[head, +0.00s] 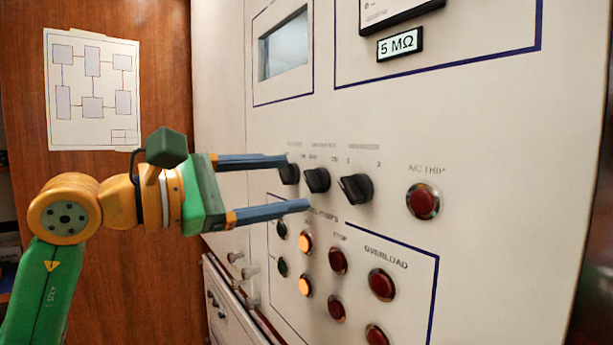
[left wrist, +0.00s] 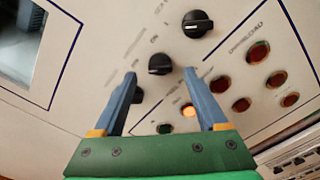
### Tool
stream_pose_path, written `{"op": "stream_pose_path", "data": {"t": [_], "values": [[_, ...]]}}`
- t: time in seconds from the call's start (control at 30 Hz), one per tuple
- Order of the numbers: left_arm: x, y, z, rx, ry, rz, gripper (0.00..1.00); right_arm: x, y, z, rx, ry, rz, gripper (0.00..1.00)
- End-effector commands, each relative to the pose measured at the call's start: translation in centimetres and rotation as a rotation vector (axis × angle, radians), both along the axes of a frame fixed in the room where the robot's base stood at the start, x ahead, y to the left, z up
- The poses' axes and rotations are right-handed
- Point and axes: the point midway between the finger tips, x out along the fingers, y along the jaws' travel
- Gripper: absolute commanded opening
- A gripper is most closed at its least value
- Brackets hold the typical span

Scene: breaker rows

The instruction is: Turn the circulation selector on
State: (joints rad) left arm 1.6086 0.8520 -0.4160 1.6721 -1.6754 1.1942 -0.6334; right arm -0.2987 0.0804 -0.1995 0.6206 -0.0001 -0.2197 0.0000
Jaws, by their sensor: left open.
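Three black selector knobs sit in a row on the pale panel: a left knob (head: 289,174), a middle knob (head: 317,180) and a right knob (head: 356,188). Their labels are too blurred to tell surely which is the circulation selector. My left gripper (head: 298,182) is open and empty, its fingers pointing at the row from the left. The upper fingertip overlaps the left knob in the head view. In the left wrist view, the middle knob (left wrist: 160,64) shows between and just beyond the fingertips (left wrist: 159,72). The left knob is partly hidden by a finger. Contact cannot be told.
A red A/C trip button (head: 422,201) is right of the knobs. Below are lit orange lamps (head: 306,242) and red buttons (head: 381,284). A display window (head: 284,45) is above. A diagram sheet (head: 92,90) hangs on the wooden wall at left.

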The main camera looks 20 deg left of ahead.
Motion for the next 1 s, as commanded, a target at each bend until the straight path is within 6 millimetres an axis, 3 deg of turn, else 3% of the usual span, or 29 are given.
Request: {"op": "stream_pose_path", "data": {"t": [0.2, 0.47, 0.73, 1.0], "values": [[2.5, -2.1, 0.2, -0.003, 0.002, -0.004, 0.76, -0.1, 0.0, 1.3, 0.001, 0.002, 0.0, 0.5], [2.8, -2.2, 0.0, -0.004, 0.003, -0.004, 0.76, -0.1, 0.0, 1.2, 0.0, 0.003, 0.001, 0.5], [2.8, -2.2, 0.0, -0.004, 0.003, -0.004, 0.03, -0.1, 0.0, 1.2, 0.0, 0.003, 0.001, 0.5], [2.8, -2.2, 0.0, 0.011, -0.009, -0.004, 0.0, -0.1, 0.0, 1.4, 0.0, 0.003, 0.0, 0.5]]}}
